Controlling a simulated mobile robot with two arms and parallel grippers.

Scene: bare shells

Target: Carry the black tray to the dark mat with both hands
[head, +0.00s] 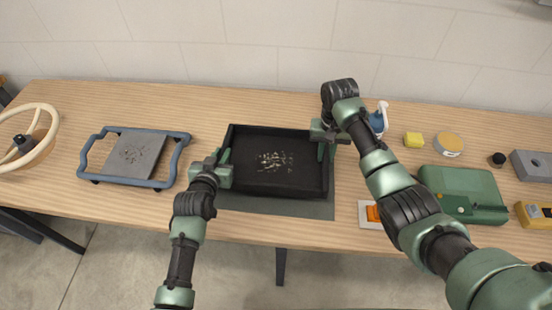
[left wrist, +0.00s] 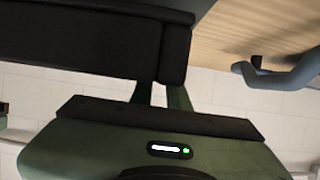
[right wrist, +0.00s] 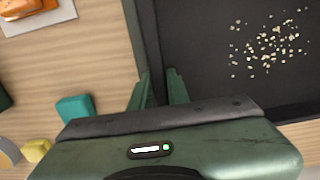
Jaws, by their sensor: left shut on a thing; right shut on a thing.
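The black tray (head: 300,190) lies in the middle of the table in the head view, with pale crumbs (head: 273,161) on its floor. The dark mat (head: 285,208) shows as a strip along the tray's near side; the rest is hidden under the tray. I cannot tell whether the tray touches the mat. My left gripper (head: 224,168) is shut on the tray's left wall, which also shows in the left wrist view (left wrist: 90,40). My right gripper (head: 324,138) is shut on its right wall; the tray floor shows in the right wrist view (right wrist: 200,60).
A blue-handled frame with a grey plate (head: 135,155) is left of the tray, a cream wheel (head: 40,115) beyond it. A blue bottle (head: 377,122), a white-and-orange item (head: 370,214), a yellow block (head: 414,139) and a green case (head: 465,192) are to the right.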

